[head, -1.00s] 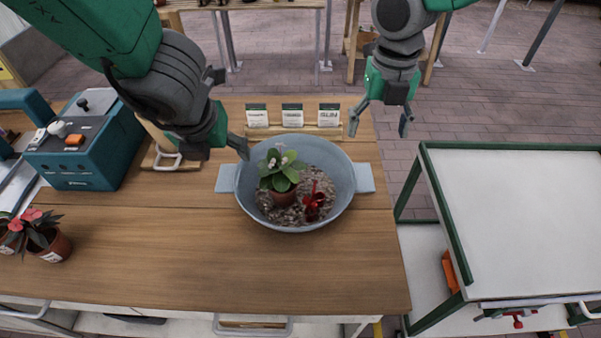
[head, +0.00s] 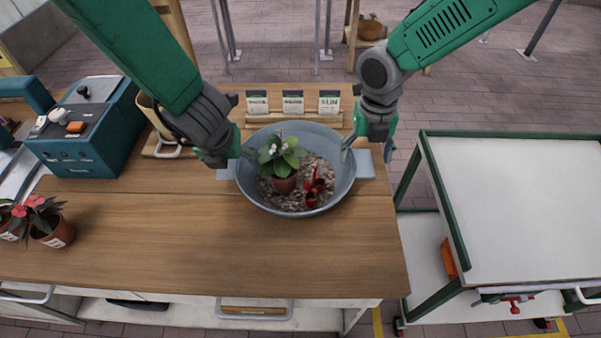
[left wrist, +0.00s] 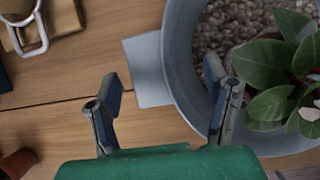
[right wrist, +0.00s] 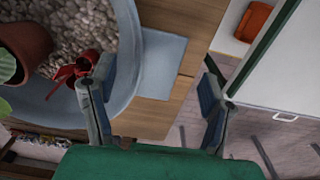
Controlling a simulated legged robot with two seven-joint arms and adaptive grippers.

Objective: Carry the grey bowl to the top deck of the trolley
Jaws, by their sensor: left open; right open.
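The grey bowl (head: 256,196) stands upright on the wooden table, holding gravel, a potted plant (head: 282,162) and a small red item (head: 315,188). It has a flat handle on each side. My left gripper (head: 236,157) is open above the bowl's left side; in the left wrist view its fingers (left wrist: 165,112) straddle the left handle (left wrist: 148,70) and rim. My right gripper (head: 366,150) is open at the right side; in the right wrist view its fingers (right wrist: 158,95) lie either side of the right handle (right wrist: 160,65). The trolley's white top deck (head: 520,205) is at the right, empty.
A teal machine (head: 85,135) and potted red flowers (head: 50,225) stand on the table's left. Seed packets (head: 293,102) stand behind the bowl. The table's front is clear. A gap separates table and trolley; the trolley has a raised green rim (head: 440,200).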

